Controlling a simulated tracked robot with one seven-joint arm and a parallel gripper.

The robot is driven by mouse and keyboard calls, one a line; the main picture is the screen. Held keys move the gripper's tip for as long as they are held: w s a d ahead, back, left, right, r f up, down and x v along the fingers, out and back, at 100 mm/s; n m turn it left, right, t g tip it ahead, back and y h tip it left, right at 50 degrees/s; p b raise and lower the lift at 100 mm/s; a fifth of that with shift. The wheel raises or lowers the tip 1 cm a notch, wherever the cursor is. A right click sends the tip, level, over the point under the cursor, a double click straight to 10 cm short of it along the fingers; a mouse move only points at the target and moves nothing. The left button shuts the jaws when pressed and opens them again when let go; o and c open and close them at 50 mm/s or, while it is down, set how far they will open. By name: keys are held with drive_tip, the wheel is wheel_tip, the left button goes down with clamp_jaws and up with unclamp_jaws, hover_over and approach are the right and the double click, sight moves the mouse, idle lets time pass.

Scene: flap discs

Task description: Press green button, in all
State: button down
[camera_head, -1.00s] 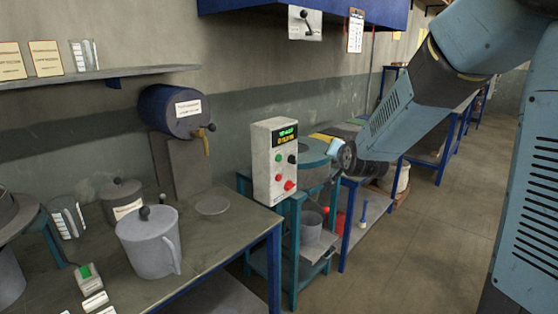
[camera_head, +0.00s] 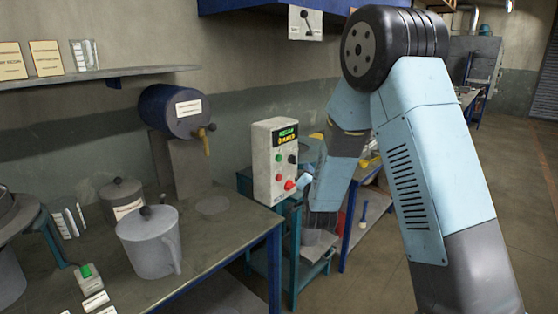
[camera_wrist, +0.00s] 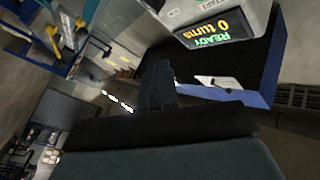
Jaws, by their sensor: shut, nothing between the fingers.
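Another green button (camera_head: 86,270) is on a small pale box at the table's front left. In the head view my gripper is at the box's right side, largely hidden by my arm. In the wrist view my gripper (camera_wrist: 160,75) is shut and empty, and the display (camera_wrist: 215,28) reads "READY 0 turns". Contact with the box cannot be told.
A lidded grey jug (camera_head: 150,245) and a grey pot (camera_head: 121,198) stand on the near table (camera_head: 215,235). A blue drum (camera_head: 172,110) with a tap is behind them. A teal stand (camera_head: 290,250) is beside the table. Floor is open to the right.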

sight(279, 158)
drive_tip(key=w+a, duration=0.5)
drive_tip(key=a, duration=0.2)
drive_tip(key=shift+w, duration=0.25)
idle(0.4)
drive_tip(key=shift+a, duration=0.1)
idle(1.9)
drive_tip(key=shift+w+a+r, duration=0.1)
drive_tip(key=shift+w+a, duration=0.05)
drive_tip(key=shift+a, duration=0.05)
